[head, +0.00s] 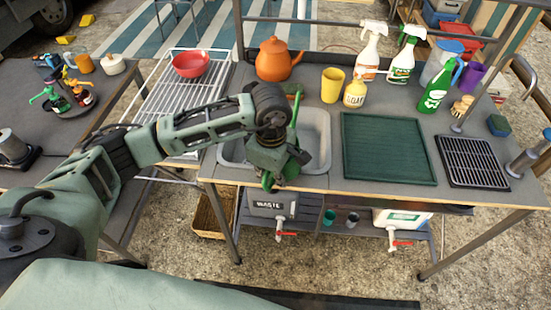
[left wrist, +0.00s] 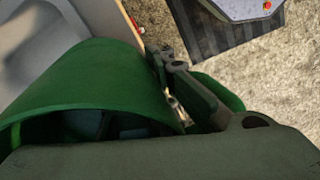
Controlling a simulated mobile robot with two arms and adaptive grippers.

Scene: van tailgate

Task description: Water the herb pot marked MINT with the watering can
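My left gripper (head: 272,172) is over the front edge of the sink, pointing down. It is shut on a green thing that looks like the watering can (head: 294,112); a narrow green part rises behind the gripper, and the rest is mostly hidden by my arm. In the left wrist view a wide, curved green body with an open, dark inside (left wrist: 100,75) fills the left, and a finger (left wrist: 195,95) lies against its right side, with more green behind it. No pot marked MINT can be seen. My right gripper is out of view.
The sink (head: 318,140) is set in a grey counter. An orange kettle (head: 277,60), yellow cup (head: 332,84), spray bottles (head: 372,48) and green bottle (head: 440,85) stand at the back. A green mat (head: 388,148) lies bare. A WASTE container (head: 270,204) is below.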

